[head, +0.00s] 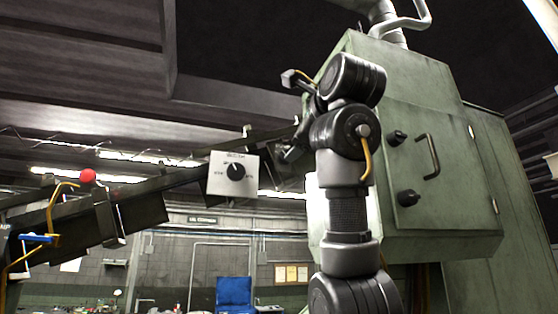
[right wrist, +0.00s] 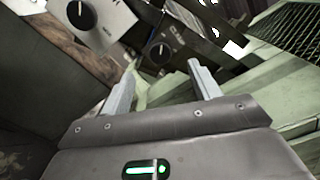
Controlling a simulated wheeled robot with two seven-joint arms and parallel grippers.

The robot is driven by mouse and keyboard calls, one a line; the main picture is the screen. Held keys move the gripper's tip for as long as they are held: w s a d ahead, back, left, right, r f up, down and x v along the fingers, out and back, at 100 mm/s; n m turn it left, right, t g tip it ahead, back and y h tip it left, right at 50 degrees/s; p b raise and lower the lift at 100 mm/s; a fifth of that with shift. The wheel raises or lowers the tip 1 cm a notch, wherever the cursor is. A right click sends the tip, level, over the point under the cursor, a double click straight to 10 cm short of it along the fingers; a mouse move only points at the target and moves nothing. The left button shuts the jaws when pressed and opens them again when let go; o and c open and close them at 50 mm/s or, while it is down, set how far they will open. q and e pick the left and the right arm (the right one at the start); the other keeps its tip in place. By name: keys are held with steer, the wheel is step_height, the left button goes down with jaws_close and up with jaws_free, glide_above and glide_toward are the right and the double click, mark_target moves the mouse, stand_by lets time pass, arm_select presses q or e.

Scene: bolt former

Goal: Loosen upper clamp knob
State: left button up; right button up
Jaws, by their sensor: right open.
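In the right wrist view, my right gripper (right wrist: 162,68) is open and empty, with its two fingers spread apart. Beyond the fingertips, and between them in the picture, is a round black knob with a white pointer line (right wrist: 160,52) on a dark grey plate with partly legible lettering. I cannot tell whether it is the upper clamp knob. The fingers do not visibly touch it. In the head view, my right arm (head: 345,150) rises in the middle; its gripper is not clear there. My left gripper is not in view.
A white switch box (head: 233,176) with a black dial hangs on the sloping dark rail; a similar box shows in the right wrist view (right wrist: 108,27). A green cabinet (head: 445,190) with a handle and two black knobs (head: 397,137) stands close right of my arm. A red ball (head: 88,175) sits left.

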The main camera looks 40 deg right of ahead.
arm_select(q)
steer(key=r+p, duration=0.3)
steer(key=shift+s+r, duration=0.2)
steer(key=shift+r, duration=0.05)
arm_select(e)
steer(key=w+d+n, duration=0.3)
steer(key=w+n, duration=0.4)
steer(key=n, duration=0.4)
steer(key=shift+w, duration=0.3)
steer(key=shift+c, duration=0.3)
